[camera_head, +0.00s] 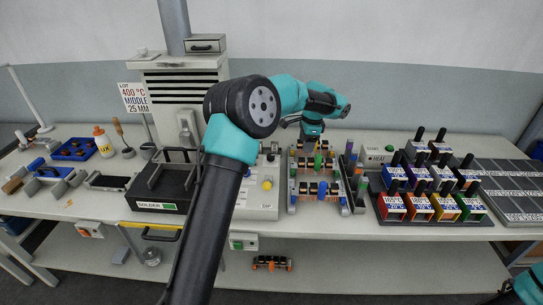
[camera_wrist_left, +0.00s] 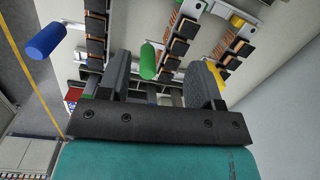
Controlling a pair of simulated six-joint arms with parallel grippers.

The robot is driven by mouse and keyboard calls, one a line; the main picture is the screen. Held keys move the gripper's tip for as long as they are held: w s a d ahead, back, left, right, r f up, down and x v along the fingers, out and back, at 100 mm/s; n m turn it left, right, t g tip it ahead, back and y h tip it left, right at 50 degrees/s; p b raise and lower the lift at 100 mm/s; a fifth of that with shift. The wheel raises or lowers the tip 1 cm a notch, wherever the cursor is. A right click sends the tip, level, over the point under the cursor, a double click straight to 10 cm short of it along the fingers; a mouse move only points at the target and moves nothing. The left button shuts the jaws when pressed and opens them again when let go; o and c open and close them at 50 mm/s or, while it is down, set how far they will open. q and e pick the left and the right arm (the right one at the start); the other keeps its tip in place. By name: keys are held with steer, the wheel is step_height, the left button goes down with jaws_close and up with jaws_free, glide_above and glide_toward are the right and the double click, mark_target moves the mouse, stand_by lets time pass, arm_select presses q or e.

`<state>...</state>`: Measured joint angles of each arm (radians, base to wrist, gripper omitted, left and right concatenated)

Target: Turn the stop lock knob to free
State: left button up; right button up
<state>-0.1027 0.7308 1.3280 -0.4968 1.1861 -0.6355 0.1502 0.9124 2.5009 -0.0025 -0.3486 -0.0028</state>
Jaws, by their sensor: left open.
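My left gripper (camera_head: 311,140) hangs over the far end of the connector rack (camera_head: 305,203). In the left wrist view its two dark fingers (camera_wrist_left: 166,80) are apart, with nothing gripped. A green cylindrical knob (camera_wrist_left: 148,60) shows between the fingers, with no clear contact. A blue cylindrical knob (camera_wrist_left: 46,40) stands off to the left in that view. In the head view, a green knob (camera_head: 318,161) and a blue knob (camera_head: 323,189) stand on the rack. No label identifies which is the stop lock knob. My right gripper is out of view.
A light panel with a yellow button (camera_head: 267,184) stands left of the rack, partly behind my left arm. The black solder station (camera_head: 160,190) is further left. Coloured bins (camera_head: 419,207) and grey trays (camera_head: 505,190) fill the right side.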

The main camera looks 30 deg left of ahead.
arm_select(q)
step_height(320, 180, up, 6)
steer(key=f+h, duration=0.1)
glide_above(270, 155)
steer(key=shift+d+r, duration=0.1)
steer(key=shift+r, duration=0.15)
step_height(270, 155, down, 17)
steer(key=shift+f, duration=0.2)
steer(key=c, duration=0.9)
